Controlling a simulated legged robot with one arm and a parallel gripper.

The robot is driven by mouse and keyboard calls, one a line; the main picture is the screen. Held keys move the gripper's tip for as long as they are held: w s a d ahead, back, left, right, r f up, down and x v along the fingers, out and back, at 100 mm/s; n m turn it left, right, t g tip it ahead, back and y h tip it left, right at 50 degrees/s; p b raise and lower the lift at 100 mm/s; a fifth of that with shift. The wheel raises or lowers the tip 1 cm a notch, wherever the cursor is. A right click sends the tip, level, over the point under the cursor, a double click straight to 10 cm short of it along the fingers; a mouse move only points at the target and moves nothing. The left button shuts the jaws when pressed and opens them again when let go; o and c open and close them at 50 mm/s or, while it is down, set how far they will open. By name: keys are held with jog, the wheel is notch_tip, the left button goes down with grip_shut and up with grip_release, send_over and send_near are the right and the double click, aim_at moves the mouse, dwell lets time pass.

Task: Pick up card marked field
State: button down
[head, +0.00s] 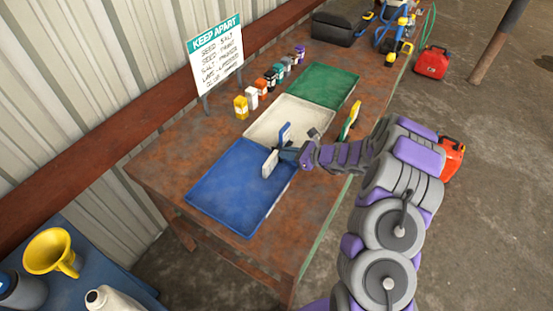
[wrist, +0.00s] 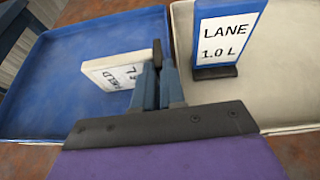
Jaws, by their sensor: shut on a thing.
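The white card marked "FIELD" (wrist: 115,73), its lettering partly hidden, is at my gripper's fingertips. In the head view the card (head: 269,164) is over the right part of the blue tray (head: 215,200). My gripper (wrist: 157,72) is shut on its edge; in the head view the gripper (head: 279,156) is small and partly hidden by the arm. I cannot tell whether the card touches the tray floor. A blue-bordered card marked "LANE 1.0 L" (wrist: 226,38) stands upright in the white tray, and shows in the head view (head: 284,132).

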jog(key=shift+r, duration=0.15)
jog(key=shift+r, duration=0.3)
jog(key=w+d+f+p+v, duration=0.15)
jog(key=p+v, duration=0.25)
jog(key=v, duration=1.2)
jog(key=w+a+r+m+t+h, duration=0.1)
jog(key=w+a+r+m+t, duration=0.15)
jog(key=r, duration=0.55)
jog(key=w+a+r+m+t+h, duration=0.1)
jog(key=w+a+r, duration=0.25)
jog(key=r, duration=0.45)
jog(key=s+a+r+m+t+h, duration=0.1)
jog(key=s+r+m+t+h, duration=0.1)
jog(key=r+m+h, duration=0.3)
jog(key=shift+s+r, duration=0.75)
jog(key=shift+r, duration=1.55)
jog(key=shift+a, duration=0.1)
